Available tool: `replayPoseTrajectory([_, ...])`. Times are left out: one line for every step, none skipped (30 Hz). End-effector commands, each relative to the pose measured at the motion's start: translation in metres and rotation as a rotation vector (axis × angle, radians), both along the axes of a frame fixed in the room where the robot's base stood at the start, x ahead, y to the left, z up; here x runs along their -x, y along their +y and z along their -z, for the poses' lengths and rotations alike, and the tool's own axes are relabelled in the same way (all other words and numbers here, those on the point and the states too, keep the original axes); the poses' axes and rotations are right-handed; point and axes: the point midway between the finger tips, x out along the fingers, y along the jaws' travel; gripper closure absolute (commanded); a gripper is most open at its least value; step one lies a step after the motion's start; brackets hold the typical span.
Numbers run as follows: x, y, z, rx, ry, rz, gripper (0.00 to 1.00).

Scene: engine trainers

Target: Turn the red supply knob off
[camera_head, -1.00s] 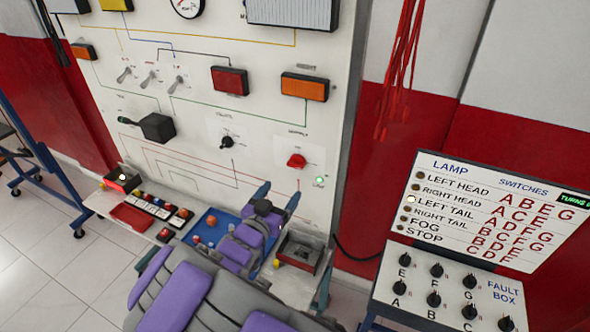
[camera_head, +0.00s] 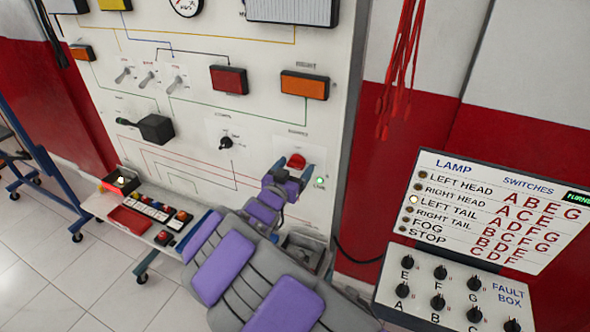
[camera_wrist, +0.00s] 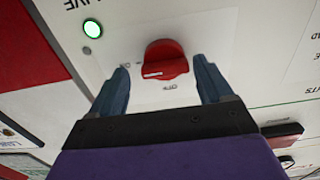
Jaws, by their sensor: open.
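The red supply knob (camera_head: 296,161) sits on the lower right of the white panel (camera_head: 205,130). In the wrist view the red knob (camera_wrist: 165,60) is ahead of my gripper, between the lines of its two fingers, with a small white mark on its face and "OFF" lettering below it. My gripper (camera_head: 290,178) is just below the knob in the head view; in the wrist view my gripper (camera_wrist: 163,82) is open with nothing between its fingers. The fingertips seem short of the knob; I cannot tell the exact gap. A lit green lamp (camera_head: 320,182) is beside the knob.
A black selector knob (camera_head: 226,142) is left of the red knob. Orange (camera_head: 304,85) and red (camera_head: 228,79) lamps are above. A shelf with a red tray (camera_head: 130,219) juts out below the panel. The fault box (camera_head: 455,290) stands at the right.

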Motion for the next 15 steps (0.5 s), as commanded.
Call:
replayPoseTrajectory([-0.001, 0.0009, 0.0006, 0.0, 0.0, -0.001, 0.2])
replayPoseTrajectory([-0.0012, 0.001, 0.0006, 0.0, 0.0, -0.001, 0.2])
replayPoseTrajectory([-0.0014, 0.0007, 0.0003, 0.0, 0.0, -0.001, 0.2])
replayPoseTrajectory([-0.0014, -0.0001, 0.0001, 0.0, 0.0, -0.001, 0.2])
replayPoseTrajectory([-0.0014, -0.0009, -0.0002, -0.001, 0.0, -0.001, 0.2])
replayPoseTrajectory([-0.0013, -0.0013, -0.0004, -0.001, 0.0, -0.001, 0.2])
replayPoseTrajectory([-0.0013, -0.0022, -0.0006, -0.002, -0.001, -0.001, 0.2])
replayPoseTrajectory([-0.0013, -0.0034, -0.0009, -0.003, 0.0, -0.001, 0.2])
replayPoseTrajectory([-0.0013, -0.0052, -0.0012, -0.006, -0.001, -0.001, 0.2])
replayPoseTrajectory([-0.0013, -0.0063, -0.0015, -0.007, -0.001, -0.001, 0.23])
replayPoseTrajectory([-0.0014, -0.0073, -0.0018, -0.008, -0.001, 0.0, 0.26])
replayPoseTrajectory([-0.0014, -0.0083, -0.002, -0.008, -0.001, 0.0, 0.3])
replayPoseTrajectory([-0.0013, -0.0086, -0.002, -0.008, -0.001, 0.0, 0.33])
replayPoseTrajectory([-0.0013, -0.0086, -0.002, -0.008, -0.001, 0.0, 0.36])
replayPoseTrajectory([-0.0013, -0.008, -0.0018, -0.008, -0.001, 0.0, 0.4])
